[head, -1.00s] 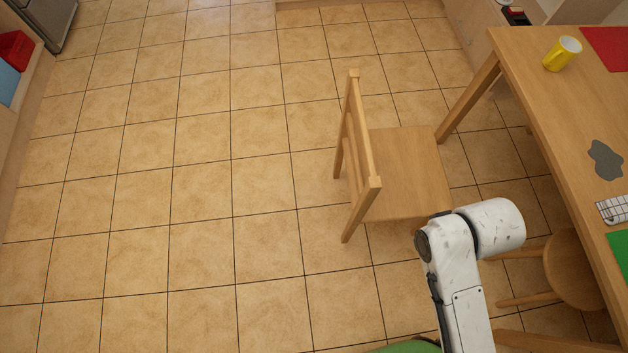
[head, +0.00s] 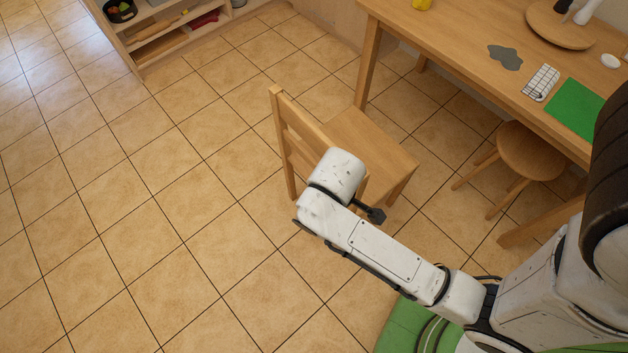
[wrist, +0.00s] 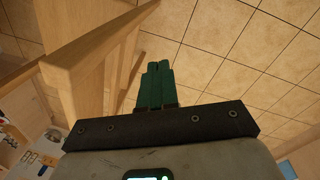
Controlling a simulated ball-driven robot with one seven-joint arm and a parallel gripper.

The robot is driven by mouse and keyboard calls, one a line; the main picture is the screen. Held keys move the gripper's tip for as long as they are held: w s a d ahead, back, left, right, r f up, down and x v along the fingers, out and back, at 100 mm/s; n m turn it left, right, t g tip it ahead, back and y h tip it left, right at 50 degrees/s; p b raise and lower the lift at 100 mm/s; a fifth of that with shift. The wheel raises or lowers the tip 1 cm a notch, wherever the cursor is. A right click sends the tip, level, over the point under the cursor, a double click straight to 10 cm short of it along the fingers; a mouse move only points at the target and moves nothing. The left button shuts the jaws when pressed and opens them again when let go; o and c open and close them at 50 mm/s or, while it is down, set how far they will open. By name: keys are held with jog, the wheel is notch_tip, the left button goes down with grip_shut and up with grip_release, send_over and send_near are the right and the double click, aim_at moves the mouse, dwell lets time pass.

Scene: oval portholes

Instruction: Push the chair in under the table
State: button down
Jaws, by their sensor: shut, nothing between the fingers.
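The wooden chair (head: 368,140) stands on the tiled floor in the head view, its seat toward the table and its slatted back toward the open floor. The wooden table (head: 440,50) is at the upper right, and the seat looks still outside its edge. My arm crosses in front of the chair's back and hides part of it. In the wrist view my gripper (wrist: 157,85) has its green fingers shut and empty. Wooden chair bars (wrist: 85,65) rise just left of the fingers; I cannot tell whether they touch.
A round wooden stool (head: 531,150) stands partly under the table, right of the chair. A low open shelf (head: 165,35) is at the back. The floor left of the chair is clear. A green mat (head: 574,110) and a grey patch (head: 505,57) lie on the tabletop.

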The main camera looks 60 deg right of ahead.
jog(key=w+f+n+g+h+b, duration=0.1)
jog(key=w+f+n+h+b, duration=0.4)
jog(key=f+b, duration=0.75)
jog(key=w+f+n+g+h+b, duration=0.1)
jog(key=w+f+n+h+b, duration=0.1)
jog(key=w+f+n+b, duration=0.85)
jog(key=s+d+f+m+b, duration=0.2)
jog(key=s+d+f+b, duration=0.2)
jog(key=d+f, duration=0.5)
jog(key=shift+s+d+f+m+b, duration=0.35)
jog(key=shift+s+d+f, duration=0.05)
jog(key=shift+s+d, duration=0.4)
jog(key=shift+s, duration=0.1)
